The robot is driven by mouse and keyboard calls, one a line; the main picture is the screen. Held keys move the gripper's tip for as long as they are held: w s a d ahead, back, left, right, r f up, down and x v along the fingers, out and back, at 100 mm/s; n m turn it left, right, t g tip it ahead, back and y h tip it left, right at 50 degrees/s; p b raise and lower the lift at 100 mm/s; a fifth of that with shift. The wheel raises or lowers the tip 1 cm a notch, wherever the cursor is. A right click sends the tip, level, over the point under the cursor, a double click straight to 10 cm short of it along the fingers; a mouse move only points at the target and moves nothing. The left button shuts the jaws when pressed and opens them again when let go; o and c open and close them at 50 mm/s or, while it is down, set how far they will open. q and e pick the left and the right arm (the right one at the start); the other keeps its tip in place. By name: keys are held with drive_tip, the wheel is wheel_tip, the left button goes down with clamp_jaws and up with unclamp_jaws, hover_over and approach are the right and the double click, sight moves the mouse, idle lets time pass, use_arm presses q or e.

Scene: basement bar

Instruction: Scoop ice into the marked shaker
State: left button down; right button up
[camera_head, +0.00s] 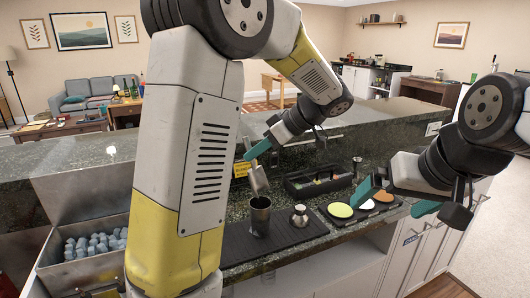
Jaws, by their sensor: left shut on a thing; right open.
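A metal shaker tin (260,214) stands upright on a dark bar mat at the middle of the counter. No mark on it can be made out. My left gripper (252,158) is shut on the handle of a metal scoop (258,180). The scoop hangs tilted down just above the tin's mouth; whether it holds ice or touches the rim cannot be told. Ice cubes (93,245) lie in a metal ice bin (50,258) at the left, partly hidden by my arm. My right gripper (397,199) is open and empty above the counter at the right.
A small metal piece (299,215) stands right of the tin on the mat (290,238). A tray with coloured discs (341,210) lies further right. A black caddy (300,188) stands behind. A raised bar ledge (330,132) runs along the back. A yellow sign (241,169) is behind the scoop.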

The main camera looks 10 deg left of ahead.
idle(0.3)
use_arm(q)
drive_tip(key=r+g+h, duration=0.1)
drive_tip(key=h, duration=0.1)
drive_tip(key=r+g+h, duration=0.1)
drive_tip(key=r+h, duration=0.1)
drive_tip(key=h, duration=0.1)
drive_tip(key=r+h, duration=0.2)
drive_tip(key=shift+w+a+m+g, duration=0.1)
drive_tip(key=shift+a+m+g, duration=0.1)
drive_tip(key=shift+m+g, duration=0.15)
drive_tip(key=r+g+h, duration=0.1)
drive_tip(key=h, duration=0.1)
drive_tip(key=shift+r+h, duration=0.2)
drive_tip(key=shift+h, duration=0.1)
drive_tip(key=shift+d+r+g+h, duration=0.2)
drive_tip(key=shift+r+g+h, duration=0.15)
drive_tip(key=shift+h, duration=0.15)
drive_tip(key=shift+f, duration=0.1)
